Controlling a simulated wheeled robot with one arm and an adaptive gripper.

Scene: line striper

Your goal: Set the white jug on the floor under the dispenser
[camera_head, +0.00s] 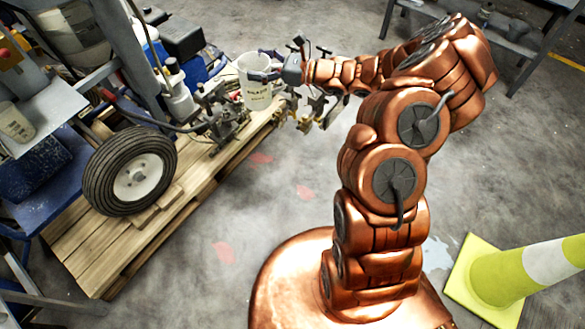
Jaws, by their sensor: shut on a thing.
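The white jug (256,96), with dark lettering on its side, is upright near the top middle of the head view. My gripper (268,74) is shut on the jug at its upper right side. The jug overlaps the spray parts of the striper (226,124) at the far end of the wooden pallet. I cannot tell its height above the floor. Which part is the dispenser is not clear; metal fittings (318,108) stick out just right of the jug, partly behind my arm. The floor under the jug is hidden.
The striper's black wheel (98,172) stands on the wooden pallet (100,252) at left. A white bottle (180,104) stands left of the jug. A yellow and white post (520,270) is at lower right. A metal bench (490,38) is at the back. Grey floor (290,165) is open right of the pallet.

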